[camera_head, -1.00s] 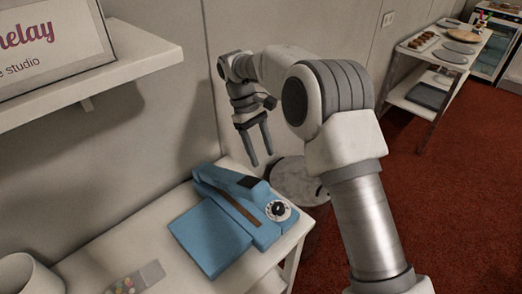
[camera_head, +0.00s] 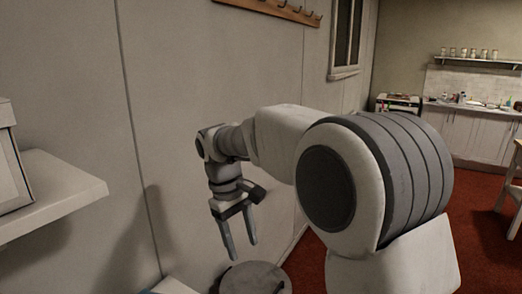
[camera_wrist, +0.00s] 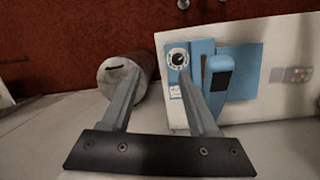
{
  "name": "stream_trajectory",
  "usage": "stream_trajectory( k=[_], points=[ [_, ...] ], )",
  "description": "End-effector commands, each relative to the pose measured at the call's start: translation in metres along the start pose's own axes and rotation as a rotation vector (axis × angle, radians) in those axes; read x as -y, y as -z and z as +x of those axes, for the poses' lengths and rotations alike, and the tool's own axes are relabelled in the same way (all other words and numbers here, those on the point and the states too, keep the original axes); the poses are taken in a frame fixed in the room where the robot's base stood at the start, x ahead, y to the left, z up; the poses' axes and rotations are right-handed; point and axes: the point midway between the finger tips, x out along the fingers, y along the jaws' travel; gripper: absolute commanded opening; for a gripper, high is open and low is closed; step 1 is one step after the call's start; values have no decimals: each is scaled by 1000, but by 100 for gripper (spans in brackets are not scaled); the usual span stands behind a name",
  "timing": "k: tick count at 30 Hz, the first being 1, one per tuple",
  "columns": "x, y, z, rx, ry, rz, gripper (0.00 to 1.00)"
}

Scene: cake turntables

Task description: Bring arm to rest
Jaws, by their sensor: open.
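My gripper (camera_head: 240,248) hangs from my raised, bent arm in the head view, in front of the pale wall. Its two fingers point down, spread apart with nothing between them. In the wrist view my gripper (camera_wrist: 160,76) also shows open and empty. There, a blue device with a round dial (camera_wrist: 217,85) lies on a white table (camera_wrist: 285,103) beyond the right finger, apart from it as far as I can tell. A drum with a pale top (camera_wrist: 113,72) is behind the left finger; its top (camera_head: 258,279) shows below my gripper in the head view.
A hook rail (camera_head: 275,8) is high on the wall. A kitchen counter (camera_head: 470,133) stands at the far right, with a white chair (camera_head: 508,200) near it. Red floor (camera_head: 482,245) is open at right.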

Motion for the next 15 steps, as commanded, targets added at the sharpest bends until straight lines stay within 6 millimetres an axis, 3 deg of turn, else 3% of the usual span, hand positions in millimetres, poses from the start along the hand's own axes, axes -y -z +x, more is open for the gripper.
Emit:
stream_trajectory(
  k=[6, 15],
  points=[
    [-15, -55, -24, -91, -11, 131, 60],
    [-22, -128, -40, -217, -22, 313, 60]
  ],
)
